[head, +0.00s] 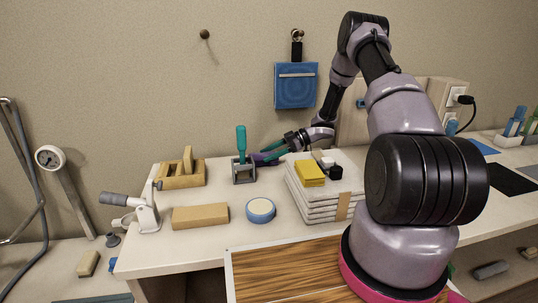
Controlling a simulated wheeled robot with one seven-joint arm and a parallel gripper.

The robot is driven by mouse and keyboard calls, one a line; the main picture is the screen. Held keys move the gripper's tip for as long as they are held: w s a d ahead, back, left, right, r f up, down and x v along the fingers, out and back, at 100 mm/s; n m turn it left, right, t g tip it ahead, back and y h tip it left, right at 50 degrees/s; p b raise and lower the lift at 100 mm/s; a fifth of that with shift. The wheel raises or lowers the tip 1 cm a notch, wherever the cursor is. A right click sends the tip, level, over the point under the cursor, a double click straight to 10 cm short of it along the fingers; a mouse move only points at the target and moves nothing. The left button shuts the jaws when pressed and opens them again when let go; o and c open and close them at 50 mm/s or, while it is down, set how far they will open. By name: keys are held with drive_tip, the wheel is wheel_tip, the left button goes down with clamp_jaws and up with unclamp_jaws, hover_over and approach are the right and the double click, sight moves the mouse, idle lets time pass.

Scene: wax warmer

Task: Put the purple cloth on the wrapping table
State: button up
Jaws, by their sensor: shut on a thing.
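My gripper (272,153) reaches to the left over the back of the white table (185,252). Its teal fingers are shut on a small dark purple cloth (266,158), mostly hidden by the fingers. The cloth is just right of a grey block holder with a teal-handled tool (241,140). Whether the cloth touches the tabletop cannot be told. No surface is marked as the wrapping table, so I cannot tell which one it is.
A white stack (318,205) bearing a yellow block (309,173) stands right of the gripper. A blue-white roll (260,210), tan block (200,216), wooden box (180,180) and grey-white clamp device (146,212) stand leftward. A wood-grain panel (280,272) lies in front.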

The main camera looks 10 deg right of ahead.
drive_tip(key=shift+f, duration=0.15)
drive_tip(key=o, duration=1.3)
drive_tip(key=shift+o, duration=0.2)
drive_tip(key=shift+d+r, duration=0.15)
drive_tip(key=shift+r, duration=0.05)
drive_tip(key=v, duration=1.1)
drive_tip(key=shift+d+r, duration=0.2)
drive_tip(key=shift+d, duration=0.1)
